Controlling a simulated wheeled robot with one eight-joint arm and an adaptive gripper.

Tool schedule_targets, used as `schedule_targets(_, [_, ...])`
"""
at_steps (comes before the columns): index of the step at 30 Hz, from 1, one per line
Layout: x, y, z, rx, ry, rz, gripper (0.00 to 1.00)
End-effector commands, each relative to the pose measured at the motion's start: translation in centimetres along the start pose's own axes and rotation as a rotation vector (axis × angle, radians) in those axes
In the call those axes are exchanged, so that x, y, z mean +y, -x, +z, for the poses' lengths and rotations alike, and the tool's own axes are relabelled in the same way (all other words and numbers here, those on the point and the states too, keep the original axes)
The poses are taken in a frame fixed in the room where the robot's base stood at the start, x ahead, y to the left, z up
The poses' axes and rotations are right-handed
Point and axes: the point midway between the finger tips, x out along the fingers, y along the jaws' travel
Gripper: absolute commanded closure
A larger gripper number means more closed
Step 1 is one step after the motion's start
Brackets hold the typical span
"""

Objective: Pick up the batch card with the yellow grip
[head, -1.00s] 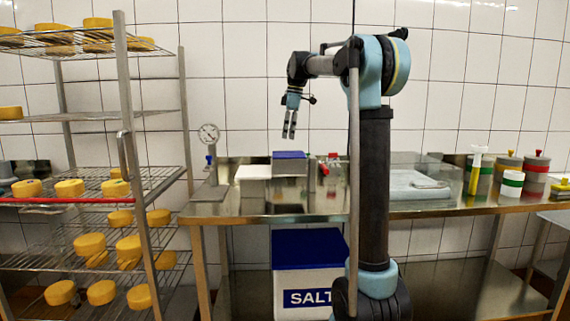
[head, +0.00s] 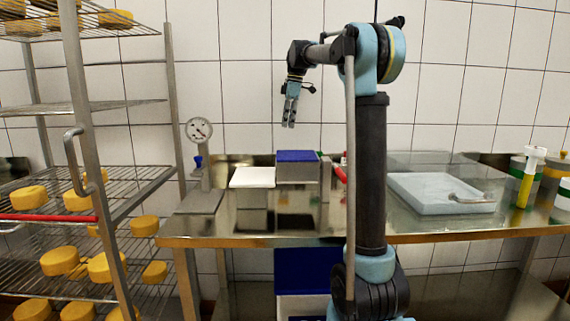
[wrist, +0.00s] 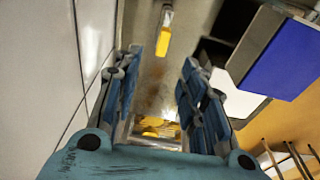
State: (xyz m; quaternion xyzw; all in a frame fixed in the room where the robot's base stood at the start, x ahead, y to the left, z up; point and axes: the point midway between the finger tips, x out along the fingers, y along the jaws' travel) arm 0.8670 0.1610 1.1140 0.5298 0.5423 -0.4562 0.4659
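A small yellow piece with a pale end (wrist: 163,40) shows in the wrist view on the steel surface, beyond my fingertips. It looks like the batch card with the yellow grip, but its card part is hard to make out. I cannot pick it out in the head view, where boxes and my arm cover part of the table. My gripper (head: 289,123) hangs above the table, left of my arm column, fingers down. In the wrist view my gripper (wrist: 160,60) has its fingers apart with nothing between them.
A blue-topped box (head: 297,156) and a white-topped box (head: 253,177) stand below my gripper. A dial gauge (head: 199,131) stands left of them. A pale tray (head: 430,200) and a white-and-yellow tool (head: 527,178) are at right. A cheese rack (head: 80,110) is at far left.

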Motion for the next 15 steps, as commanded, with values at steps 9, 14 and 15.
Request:
schedule_targets(9, [0.2, -5.3, 1.5, 0.0, -0.018, 0.003, 0.62])
schedule_targets(14, [0.2, -8.1, 1.7, 0.0, -0.02, 0.003, 0.62])
schedule_targets(15, [0.2, -8.7, 1.6, 0.0, -0.02, 0.003, 0.62])
